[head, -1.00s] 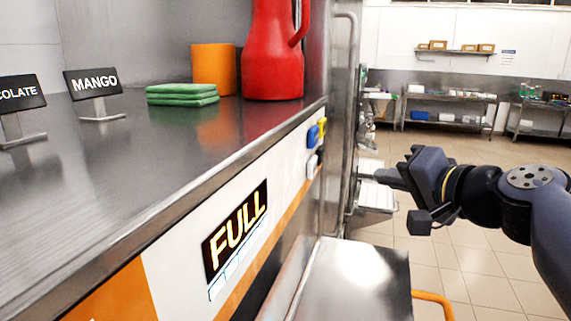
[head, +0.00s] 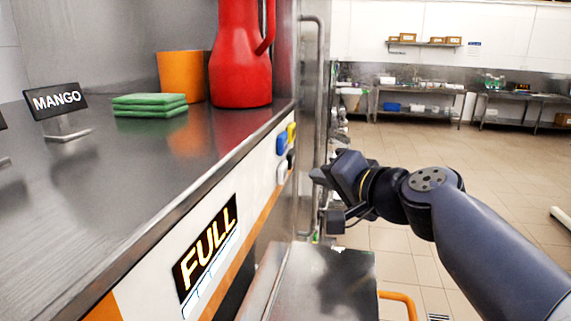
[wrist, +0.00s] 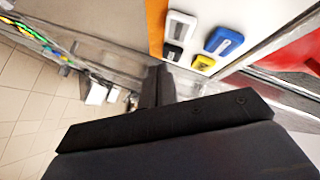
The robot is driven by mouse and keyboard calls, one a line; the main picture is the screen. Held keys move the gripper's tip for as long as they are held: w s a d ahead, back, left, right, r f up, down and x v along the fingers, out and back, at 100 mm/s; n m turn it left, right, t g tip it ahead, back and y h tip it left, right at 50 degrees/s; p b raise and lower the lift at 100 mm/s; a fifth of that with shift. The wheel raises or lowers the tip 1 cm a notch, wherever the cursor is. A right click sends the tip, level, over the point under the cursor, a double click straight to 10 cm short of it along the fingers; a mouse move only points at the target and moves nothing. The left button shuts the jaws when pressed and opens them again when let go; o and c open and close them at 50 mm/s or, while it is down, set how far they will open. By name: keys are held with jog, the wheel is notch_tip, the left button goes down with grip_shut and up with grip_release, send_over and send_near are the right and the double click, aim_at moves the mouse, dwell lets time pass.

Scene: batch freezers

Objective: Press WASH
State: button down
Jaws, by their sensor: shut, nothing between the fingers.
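A small group of coloured buttons sits on the white front panel of the machine: blue (head: 281,144), yellow (head: 291,131), white (head: 282,172) and black (head: 291,159). The wrist view shows the same white (wrist: 180,33), blue (wrist: 223,41), black (wrist: 173,52) and yellow (wrist: 203,62) buttons. Their markings are too small to read, so I cannot tell which is WASH. My gripper (head: 317,177) is shut and empty, to the right of the buttons and apart from them. In the wrist view its fingers (wrist: 157,88) are below and left of the buttons.
A lit FULL display (head: 207,250) is on the panel's near part. A red jug (head: 241,60), orange cup (head: 181,76), green cloths (head: 150,105) and MANGO sign (head: 56,101) stand on the steel counter. A steel surface (head: 335,285) lies below my gripper. Open tiled floor is to the right.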

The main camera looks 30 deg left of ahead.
aim_at(287, 173)
jog(key=shift+s+a, duration=0.2)
jog(key=shift+a, duration=0.5)
jog(key=shift+s+a, duration=0.2)
jog(key=shift+a, duration=0.45)
dwell(1.1)
jog(key=shift+s+a, duration=0.15)
jog(key=shift+a, duration=0.25)
jog(key=shift+s+a, duration=0.15)
jog(key=shift+a, duration=0.3)
dwell(0.6)
dwell(0.4)
jog(key=shift+w+d+b, duration=0.25)
jog(key=shift+d+b, duration=0.1)
jog(key=shift+d, duration=0.5)
